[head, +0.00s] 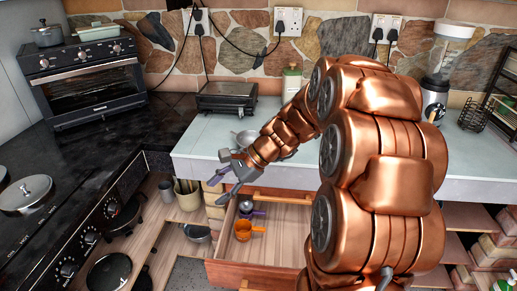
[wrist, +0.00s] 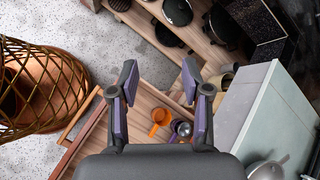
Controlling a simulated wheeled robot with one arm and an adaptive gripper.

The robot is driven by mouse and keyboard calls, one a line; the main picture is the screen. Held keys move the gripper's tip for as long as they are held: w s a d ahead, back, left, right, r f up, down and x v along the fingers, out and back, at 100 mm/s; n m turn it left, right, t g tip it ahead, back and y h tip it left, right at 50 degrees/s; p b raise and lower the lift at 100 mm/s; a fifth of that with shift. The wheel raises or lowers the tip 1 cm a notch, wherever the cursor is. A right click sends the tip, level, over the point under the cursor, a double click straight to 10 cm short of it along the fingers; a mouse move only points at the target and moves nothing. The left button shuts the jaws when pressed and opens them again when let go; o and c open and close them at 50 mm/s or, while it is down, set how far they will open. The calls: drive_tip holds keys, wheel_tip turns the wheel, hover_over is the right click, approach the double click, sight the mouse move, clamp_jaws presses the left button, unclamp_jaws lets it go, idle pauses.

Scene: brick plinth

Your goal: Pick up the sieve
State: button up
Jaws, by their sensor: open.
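My gripper (head: 224,186) is open and empty above the open drawer, beside the worktop's front edge. In the wrist view its two purple-padded fingers (wrist: 159,78) are spread apart. A rounded metal piece (head: 246,137) on the worktop, partly hidden by my arm, may be the sieve; a metal bowl shape also shows at the wrist view's bottom edge (wrist: 265,170). In the drawer lie an orange handled cup (head: 243,230) and a purple-and-metal utensil (head: 246,208). In the wrist view the orange cup (wrist: 158,117) and purple utensil (wrist: 183,130) appear between and below the fingers. No mesh is clear.
The wooden drawer (head: 262,274) stands pulled out below the pale worktop (head: 200,140).

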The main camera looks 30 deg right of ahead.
drive_tip(key=w+d+f+m+t+h, duration=0.1)
drive_tip(key=w+d+m+t, duration=0.2)
drive_tip(key=d, duration=0.7)
drive_tip(key=w+d+f+m+t+h, duration=0.1)
drive_tip(key=w+d+m+t, duration=0.1)
drive_tip(key=d+m, duration=0.4)
drive_tip(key=w+d+f+m+t+h, duration=0.1)
drive_tip(key=w+d+f+m+t, duration=0.1)
drive_tip(key=d, duration=1.2)
drive_tip(key=shift+w+d+m+t, duration=0.1)
drive_tip(key=shift+w+m+t, duration=0.8)
drive_tip(key=shift+m, duration=0.7)
drive_tip(key=shift+w+d, duration=0.1)
drive_tip(key=shift+w, duration=0.1)
drive_tip(key=shift+w+f, duration=0.15)
drive_tip(key=shift+w, duration=0.15)
drive_tip(key=x, duration=0.3)
drive_tip(key=p+x, duration=0.1)
drive_tip(key=x, duration=0.1)
drive_tip(key=shift+a+f, duration=0.45)
drive_tip(key=shift+a, duration=0.1)
drive_tip(key=shift+w+a+f, duration=0.2)
drive_tip(key=shift+w, duration=0.3)
drive_tip(key=shift+c, duration=0.3)
clamp_jaws()
